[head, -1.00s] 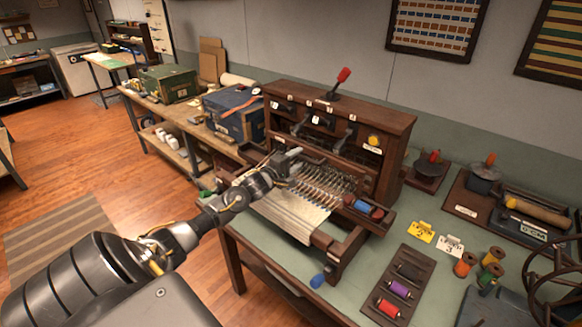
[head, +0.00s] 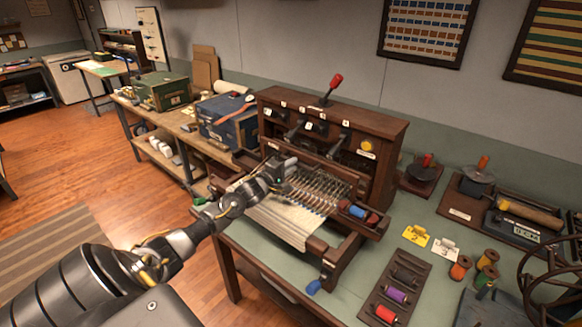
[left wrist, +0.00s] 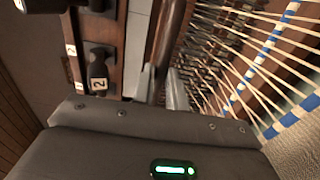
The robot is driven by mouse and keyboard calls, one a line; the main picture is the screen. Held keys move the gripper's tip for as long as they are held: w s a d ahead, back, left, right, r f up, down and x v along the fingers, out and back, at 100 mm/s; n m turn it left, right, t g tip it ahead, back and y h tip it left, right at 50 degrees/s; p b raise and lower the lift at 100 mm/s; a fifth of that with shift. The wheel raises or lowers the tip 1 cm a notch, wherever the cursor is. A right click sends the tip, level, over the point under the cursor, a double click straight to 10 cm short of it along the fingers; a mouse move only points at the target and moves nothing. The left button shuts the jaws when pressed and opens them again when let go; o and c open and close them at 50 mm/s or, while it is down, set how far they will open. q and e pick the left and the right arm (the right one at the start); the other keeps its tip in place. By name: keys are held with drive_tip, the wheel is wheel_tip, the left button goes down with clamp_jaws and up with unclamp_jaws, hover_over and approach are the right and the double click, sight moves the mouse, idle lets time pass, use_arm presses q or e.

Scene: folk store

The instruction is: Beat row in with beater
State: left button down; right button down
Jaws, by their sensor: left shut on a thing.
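The table loom (head: 385,160) is a dark brown wooden frame with cream woven cloth (head: 283,226) at its front and spread warp threads behind the cloth. The beater (left wrist: 172,35) is a dark bar running beside the threads in the left wrist view. My left gripper (head: 280,171) reaches over the loom's left side, and its fingers (left wrist: 163,88) are shut on the beater bar. In the left wrist view, warp threads with blue marks lie to the right of the fingers. The gripper hides part of the bar and threads. My right gripper is out of view.
A lever with a red knob (head: 336,80) stands on the loom's top. Blue and red spools (head: 358,212) sit in a holder at its right. A spool tray (head: 397,285), number cards (head: 416,235) and thread spools (head: 460,267) lie on the green table to the right.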

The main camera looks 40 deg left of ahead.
use_arm(q)
drive_tip(key=s+p, duration=0.8)
drive_tip(key=s, duration=0.2)
drive_tip(key=shift+s+d+f, duration=0.15)
drive_tip(key=shift+s, duration=0.2)
idle(0.3)
drive_tip(key=shift+w, duration=0.1)
